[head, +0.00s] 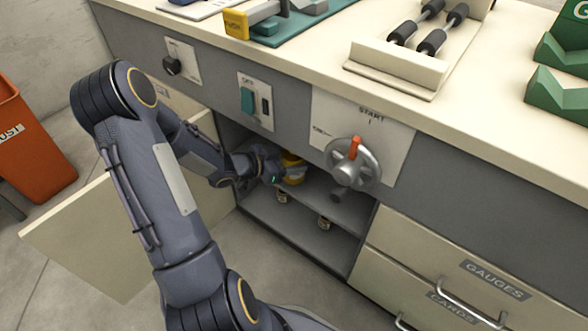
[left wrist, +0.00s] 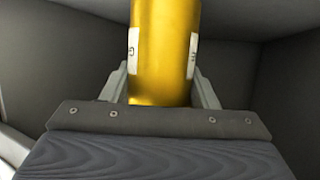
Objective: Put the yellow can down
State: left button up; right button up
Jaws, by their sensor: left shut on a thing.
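The yellow can (head: 293,168) is inside the open cupboard under the bench, at the upper shelf. In the left wrist view the yellow can (left wrist: 163,55) stands between the two fingers, with white labels on its sides. My left gripper (head: 277,172) reaches into the cupboard and is shut on the can; it also shows in the left wrist view (left wrist: 165,90). The shelf (head: 340,205) lies below the can. I cannot tell whether the can's base touches it. My right gripper is not in view.
Small jars stand on the cupboard floor (head: 283,195) (head: 324,222). The cupboard door (head: 110,235) hangs open at left. A handwheel (head: 352,165) juts from the panel above the opening. Drawers (head: 450,270) are at right, an orange bin (head: 35,150) at far left.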

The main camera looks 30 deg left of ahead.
pick_arm(q)
jog(key=shift+w+d, duration=0.2)
jog(key=shift+w, duration=0.15)
notch_tip(320, 180, down, 4)
jog(key=b, duration=0.3)
jog(key=shift+r, duration=0.25)
jog(key=o, duration=1.1)
